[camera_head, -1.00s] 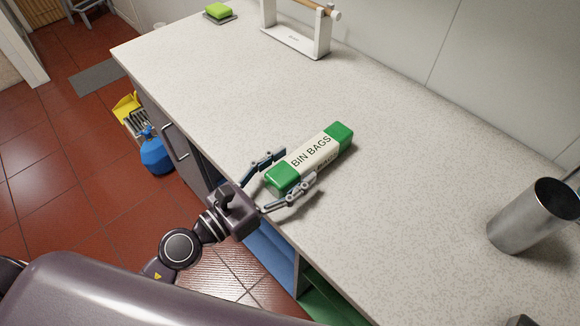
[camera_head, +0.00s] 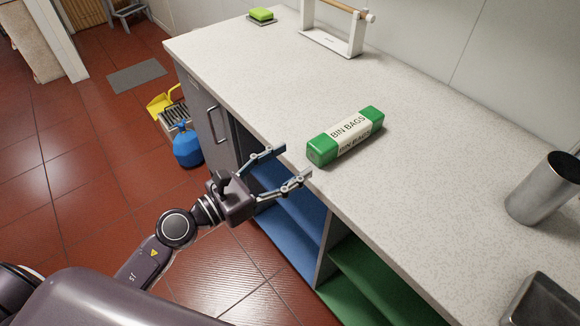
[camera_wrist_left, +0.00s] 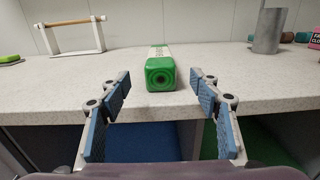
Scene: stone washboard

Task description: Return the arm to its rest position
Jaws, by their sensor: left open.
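My left gripper (camera_head: 283,168) is open and empty, in front of the counter's front edge. In the left wrist view its two blue-padded fingers (camera_wrist_left: 162,105) stand wide apart with nothing between them. The green and white bin bags roll (camera_head: 346,136) lies on the counter, apart from the fingertips and beyond them. In the left wrist view the roll's green end (camera_wrist_left: 161,75) faces me, centred past the fingers. My right gripper is not in view.
The speckled counter (camera_head: 270,80) has open shelves below, one blue (camera_head: 290,222) and one green (camera_head: 375,280). A metal cup (camera_head: 540,190) stands at right, a white holder (camera_head: 335,35) and green sponge (camera_head: 261,14) at the back. A blue bottle (camera_head: 187,148) stands on the floor.

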